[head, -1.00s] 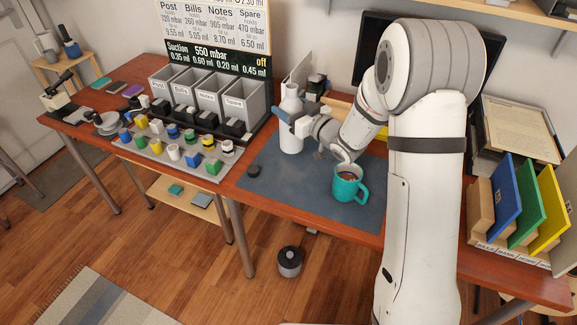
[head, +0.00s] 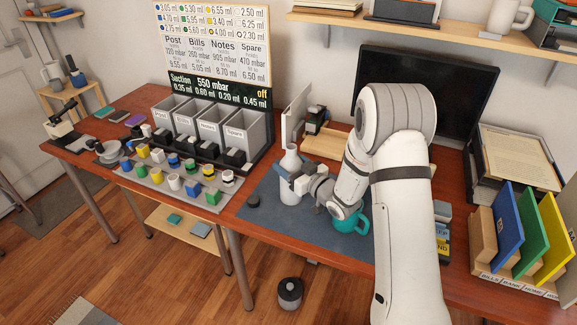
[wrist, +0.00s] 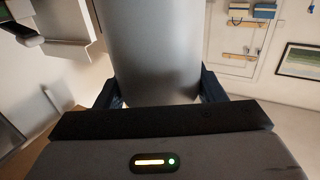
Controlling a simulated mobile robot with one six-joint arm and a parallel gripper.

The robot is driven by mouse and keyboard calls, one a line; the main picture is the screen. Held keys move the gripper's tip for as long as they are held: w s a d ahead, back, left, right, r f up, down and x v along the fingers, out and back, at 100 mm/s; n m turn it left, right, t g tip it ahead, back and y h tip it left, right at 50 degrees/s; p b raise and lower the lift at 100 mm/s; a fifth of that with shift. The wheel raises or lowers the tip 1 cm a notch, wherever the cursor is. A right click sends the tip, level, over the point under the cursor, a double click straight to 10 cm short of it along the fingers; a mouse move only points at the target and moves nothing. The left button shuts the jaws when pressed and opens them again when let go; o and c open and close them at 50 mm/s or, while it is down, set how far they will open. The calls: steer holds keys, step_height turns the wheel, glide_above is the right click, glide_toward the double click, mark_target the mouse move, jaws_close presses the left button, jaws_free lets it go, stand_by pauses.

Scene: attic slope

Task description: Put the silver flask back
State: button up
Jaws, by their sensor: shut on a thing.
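The silver flask (head: 290,190) is a pale bottle with a narrow neck, upright over the left part of the blue-grey mat (head: 270,222). I cannot tell whether its base touches the mat. My gripper (head: 285,173) is shut on the flask's body from the right. In the wrist view, the flask (wrist: 155,50) fills the middle as a grey cylinder between the two dark blue fingers of my gripper (wrist: 158,88). Part of the flask is hidden behind the fingers.
A teal mug (head: 347,222) stands right of the flask, partly behind my arm. A dark disc (head: 254,201) lies on the mat's left. Left are labelled bins (head: 205,128) and a tray (head: 150,172) of small coloured pieces. A wooden tray (head: 322,146) lies behind.

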steer(key=o, duration=1)
steer(key=shift+f, duration=0.3)
steer(key=o, duration=0.4)
steer(key=shift+r, duration=0.1)
steer(key=shift+p, duration=0.45)
